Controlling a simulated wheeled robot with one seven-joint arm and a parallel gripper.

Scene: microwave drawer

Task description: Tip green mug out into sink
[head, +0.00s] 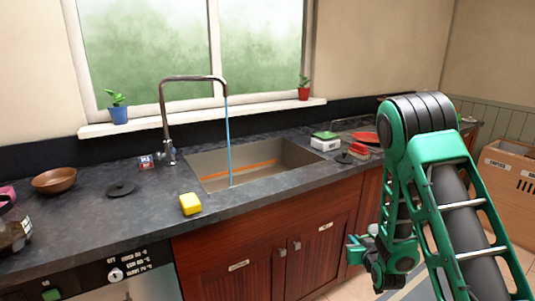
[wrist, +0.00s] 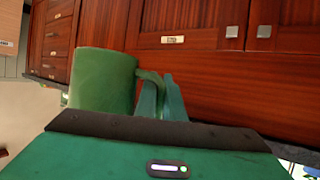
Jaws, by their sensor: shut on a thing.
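The green mug (wrist: 102,82) shows in the wrist view, left of centre. My gripper (wrist: 160,98) is shut on the mug's handle, and the mug's body is to the left of the fingers. The mug's inside is hidden. In the head view my gripper (head: 362,250) is below counter height, in front of the wooden cabinets and right of the sink; I cannot make out the mug there. The sink (head: 210,163) is set in the dark counter below the window. A blue water stream (head: 229,140) falls from the curved tap (head: 165,110) into it.
A yellow sponge (head: 190,203) lies at the sink's front left edge. A white and green box (head: 325,142) and red items (head: 359,150) stand right of the sink. A brown bowl (head: 54,181) and a black disc (head: 120,190) are on the left counter. The cabinets (head: 300,245) are close to my gripper.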

